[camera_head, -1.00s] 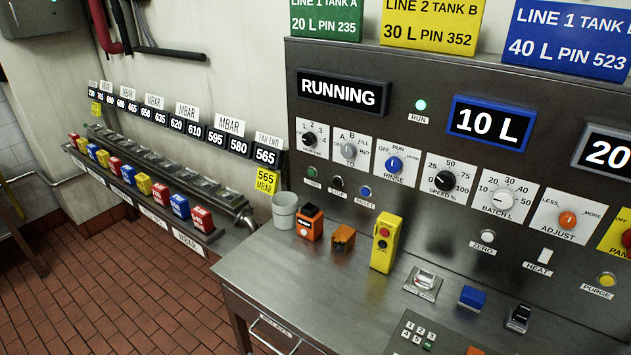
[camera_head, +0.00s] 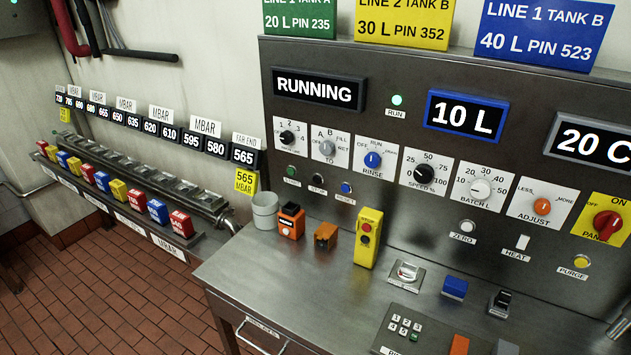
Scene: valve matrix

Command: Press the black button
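A small round black button (camera_head: 318,179) sits on the steel control panel (camera_head: 400,235), between a green button (camera_head: 291,171) and a blue button (camera_head: 346,187). The label under it is small and appears to read STOP. The black button is unobstructed. Neither of my grippers is in view.
The steel desk (camera_head: 240,270) below bears a grey cup (camera_head: 265,212), an orange device (camera_head: 291,222), a smaller orange block (camera_head: 325,236), a yellow pendant (camera_head: 368,238) and a keypad (camera_head: 405,327). A row of coloured valve blocks (camera_head: 158,211) runs along the left wall. The desk's front left is clear.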

